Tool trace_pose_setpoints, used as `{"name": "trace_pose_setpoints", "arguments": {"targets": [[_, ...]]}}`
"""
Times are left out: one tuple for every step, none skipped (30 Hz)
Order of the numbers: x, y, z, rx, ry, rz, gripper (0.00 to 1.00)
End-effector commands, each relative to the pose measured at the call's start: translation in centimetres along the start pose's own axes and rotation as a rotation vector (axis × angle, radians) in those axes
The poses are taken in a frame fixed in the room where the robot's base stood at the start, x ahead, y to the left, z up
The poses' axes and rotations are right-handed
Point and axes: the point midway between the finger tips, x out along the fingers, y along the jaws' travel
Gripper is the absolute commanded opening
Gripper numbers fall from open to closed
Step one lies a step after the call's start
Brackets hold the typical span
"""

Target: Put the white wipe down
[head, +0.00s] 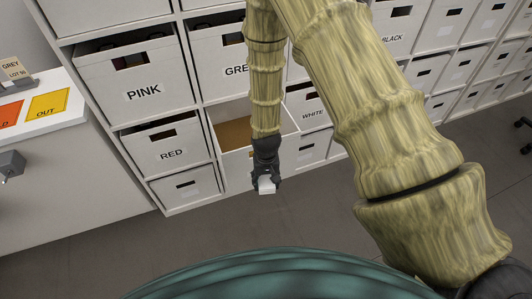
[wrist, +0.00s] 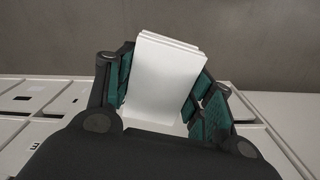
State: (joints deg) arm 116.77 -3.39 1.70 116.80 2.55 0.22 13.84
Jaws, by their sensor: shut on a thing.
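The white wipe (wrist: 162,75) is a folded white block between the dark and green fingers of my gripper (wrist: 163,92) in the wrist view. My gripper is shut on it. In the head view my gripper (head: 266,180) hangs down with the white wipe (head: 267,188) at its tip, in front of the shelving and above the grey floor. The wipe touches nothing else that I can see.
Behind my gripper a drawer (head: 285,121) stands pulled out, its brown bottom showing. Labelled boxes fill the shelving: PINK (head: 142,91), RED (head: 170,154), WHITE (head: 313,115). A white counter (head: 45,127) at the left holds red and yellow OUT (head: 48,105) mats.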

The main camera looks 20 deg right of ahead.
Motion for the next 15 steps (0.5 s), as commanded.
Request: {"name": "trace_pose_setpoints", "arguments": {"targets": [[0.7,-0.1,0.5,-0.031,-0.002,0.001,0.30],[1.0,-0.1,0.7,-0.049,-0.002,0.001,0.30],[1.4,-0.1,1.0,-0.074,-0.002,0.001,0.30],[1.8,-0.2,1.2,-0.092,-0.002,0.001,0.30],[2.1,-0.2,1.5,-0.111,-0.002,0.000,0.30],[2.5,-0.2,1.7,-0.133,-0.002,0.001,0.30],[2.8,-0.2,1.9,-0.147,-0.002,0.001,0.30],[3.0,-0.3,2.0,-0.161,-0.002,0.001,0.30],[3.4,-0.3,2.3,-0.182,-0.001,0.001,0.30],[3.7,-0.3,2.5,-0.197,-0.001,0.001,0.30],[3.9,-0.3,2.6,-0.211,-0.002,0.000,0.30],[4.2,-0.4,2.9,-0.229,-0.002,0.000,0.30],[4.0,-0.4,2.7,-0.223,0.001,0.000,0.30],[4.0,-0.4,2.6,-0.223,0.001,-0.001,0.30],[4.0,-0.4,2.6,-0.221,0.001,0.000,0.30]]}}
